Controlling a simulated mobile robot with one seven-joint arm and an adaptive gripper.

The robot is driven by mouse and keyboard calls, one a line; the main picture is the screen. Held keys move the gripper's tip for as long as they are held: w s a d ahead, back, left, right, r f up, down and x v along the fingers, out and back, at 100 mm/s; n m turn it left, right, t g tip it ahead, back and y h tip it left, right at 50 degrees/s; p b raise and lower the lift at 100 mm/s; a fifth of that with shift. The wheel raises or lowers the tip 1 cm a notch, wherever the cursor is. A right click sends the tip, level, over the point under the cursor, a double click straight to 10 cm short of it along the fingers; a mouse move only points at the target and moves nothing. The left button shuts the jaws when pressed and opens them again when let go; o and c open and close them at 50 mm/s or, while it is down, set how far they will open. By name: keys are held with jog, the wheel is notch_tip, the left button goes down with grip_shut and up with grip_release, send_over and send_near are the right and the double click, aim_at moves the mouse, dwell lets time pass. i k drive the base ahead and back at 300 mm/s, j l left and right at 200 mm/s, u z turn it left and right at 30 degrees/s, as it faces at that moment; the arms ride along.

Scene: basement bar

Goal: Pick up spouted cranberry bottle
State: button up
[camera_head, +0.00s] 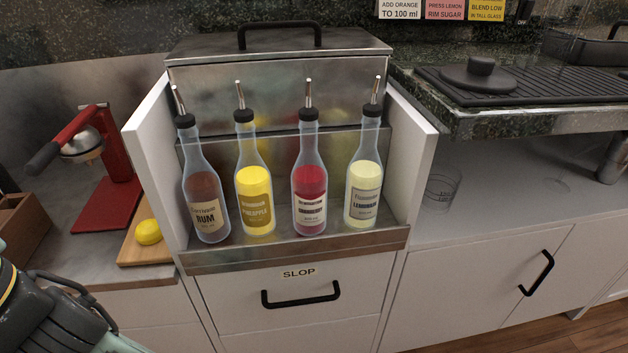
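The spouted cranberry bottle (309,178) stands upright in a steel speed rail, third from the left. It is clear with red liquid, a pale label, a black collar and a metal spout. A yellow pineapple bottle (254,182) stands to its left and a pale yellow lemonade bottle (364,176) to its right, both apart from it. A brown rum bottle (203,190) stands at the far left. Part of my arm shows at the lower left edge, well away from the bottles. My gripper's fingers cannot be made out.
White side panels (414,150) flank the steel rail (300,247), with a lidded steel bin (280,45) behind. A red citrus press (107,165) and a lemon (148,232) on a board are at left. A clear glass (440,187) stands right. A drawer labelled SLOP (300,290) is below.

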aim_at(309, 177)
jog(key=l+u, duration=0.2)
jog(key=u, duration=0.25)
jog(key=l+u, duration=0.2)
jog(key=u, duration=0.2)
jog(key=k+l+u, duration=0.2)
jog(key=l, duration=0.15)
jog(key=l+u, duration=0.15)
jog(key=l, duration=0.25)
jog(key=k+l+u, duration=0.2)
jog(key=l, duration=0.15)
jog(key=k+l, duration=0.15)
jog(key=l, duration=0.2)
jog(key=k+l, duration=0.2)
jog(key=k+l+u, duration=0.1)
jog(key=l, duration=0.35)
jog(key=k, duration=0.05)
